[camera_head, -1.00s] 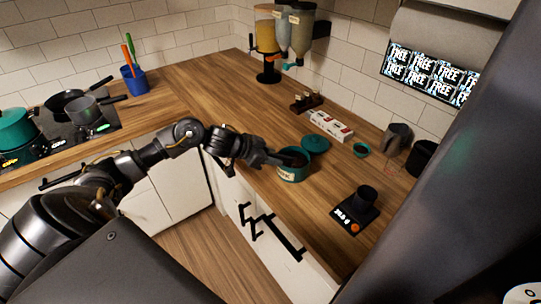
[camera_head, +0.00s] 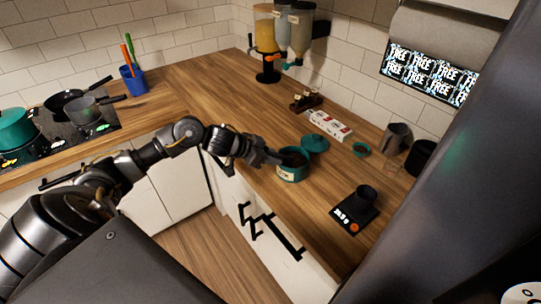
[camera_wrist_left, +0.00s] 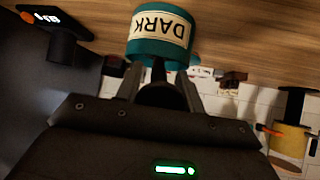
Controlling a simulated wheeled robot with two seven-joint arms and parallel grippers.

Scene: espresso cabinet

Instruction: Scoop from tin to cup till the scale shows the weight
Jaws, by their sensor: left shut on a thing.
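The teal tin (camera_head: 291,176), labelled DARK, stands open on the wooden counter with dark contents. It also shows in the left wrist view (camera_wrist_left: 160,50), just beyond the fingers. My left gripper (camera_head: 272,157) is at the tin's left rim. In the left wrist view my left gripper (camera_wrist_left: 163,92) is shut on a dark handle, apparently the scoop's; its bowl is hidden. A small dark cup (camera_head: 366,193) stands on the black scale (camera_head: 352,219). The scale's lit digits are too blurred to read surely. My right gripper is out of view.
The teal lid (camera_head: 315,143) lies behind the tin. A white box (camera_head: 330,126), a small teal ring-like item (camera_head: 360,150), a grey pitcher (camera_head: 396,138) and a black canister (camera_head: 420,157) stand along the back. Dispensers (camera_head: 298,30) hang at the wall. Counter between tin and scale is clear.

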